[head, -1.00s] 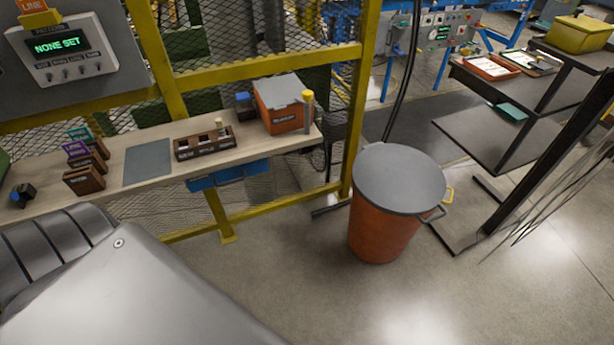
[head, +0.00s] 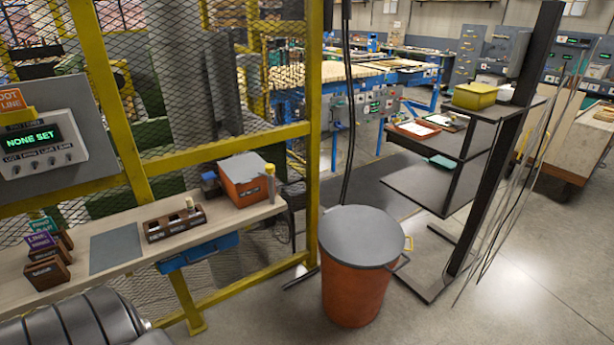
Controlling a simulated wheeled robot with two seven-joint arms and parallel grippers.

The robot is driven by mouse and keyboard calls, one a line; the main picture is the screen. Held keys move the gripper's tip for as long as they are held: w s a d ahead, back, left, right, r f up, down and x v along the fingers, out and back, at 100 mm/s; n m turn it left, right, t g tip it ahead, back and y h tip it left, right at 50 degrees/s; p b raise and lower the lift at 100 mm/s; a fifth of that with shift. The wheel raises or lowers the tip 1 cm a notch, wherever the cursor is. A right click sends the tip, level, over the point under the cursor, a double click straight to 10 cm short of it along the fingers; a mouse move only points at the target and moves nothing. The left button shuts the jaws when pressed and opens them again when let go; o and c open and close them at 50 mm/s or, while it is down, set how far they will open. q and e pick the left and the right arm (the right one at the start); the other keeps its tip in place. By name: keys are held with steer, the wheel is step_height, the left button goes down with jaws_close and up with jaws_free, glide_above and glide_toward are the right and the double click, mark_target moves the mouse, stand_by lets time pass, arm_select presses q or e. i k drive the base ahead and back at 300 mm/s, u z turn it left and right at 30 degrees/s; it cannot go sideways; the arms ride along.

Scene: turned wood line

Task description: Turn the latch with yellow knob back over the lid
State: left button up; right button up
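An orange-red box (head: 252,188) with a flat lid (head: 244,166) stands at the right end of the wooden bench. At its right front corner a grey upright piece with a yellow knob (head: 270,168) on top stands beside the lid, not over it; it looks like the latch. A blue knob (head: 209,178) is at the box's left side. The box appears closed. Neither of my grippers is in view; only a grey ribbed part of my own body shows at the lower left.
The bench (head: 222,222) also holds a dark slotted block (head: 174,224), a grey mat (head: 117,247) and small labelled wooden blocks (head: 47,275). A yellow-framed mesh fence (head: 222,148) stands behind. A lidded orange bin (head: 356,288) and a black shelf stand (head: 430,188) are to the right.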

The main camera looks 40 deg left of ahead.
mark_target(270, 168)
steer(key=z, duration=0.75)
steer(key=i, duration=0.8)
steer(key=u, duration=1.1)
steer(key=i, duration=0.8)
steer(key=u, duration=0.8)
